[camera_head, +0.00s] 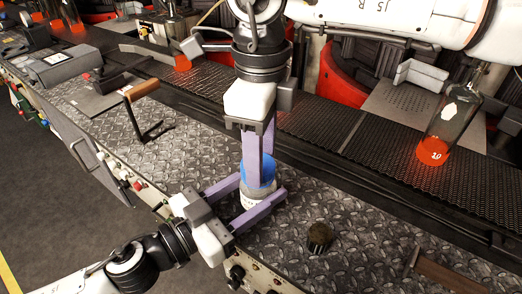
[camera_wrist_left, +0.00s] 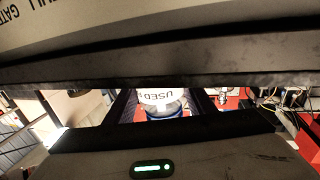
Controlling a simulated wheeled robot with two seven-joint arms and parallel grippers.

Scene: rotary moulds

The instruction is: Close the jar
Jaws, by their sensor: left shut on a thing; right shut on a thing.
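A small jar with a pale body (camera_head: 258,197) stands upright on the diamond-plate worktop. A blue lid (camera_head: 262,172) sits at its top, though I cannot tell whether it is screwed tight. My left gripper (camera_head: 262,186) comes in from the lower left, its purple fingers on either side of the jar body, shut on it. My right gripper (camera_head: 258,160) points down from above, its purple fingers shut on the blue lid and partly hiding it. In the left wrist view, the jar's white label (camera_wrist_left: 158,97) reads "USED" upside down, with blue (camera_wrist_left: 165,113) below it, between my dark fingers.
A wooden-handled lever (camera_head: 143,92) stands to the left on the worktop. A short dark cylinder (camera_head: 319,237) stands right of the jar. A clear bottle with an orange base (camera_head: 433,150) is on the dark mesh belt at right. Buttons line the worktop's front edge.

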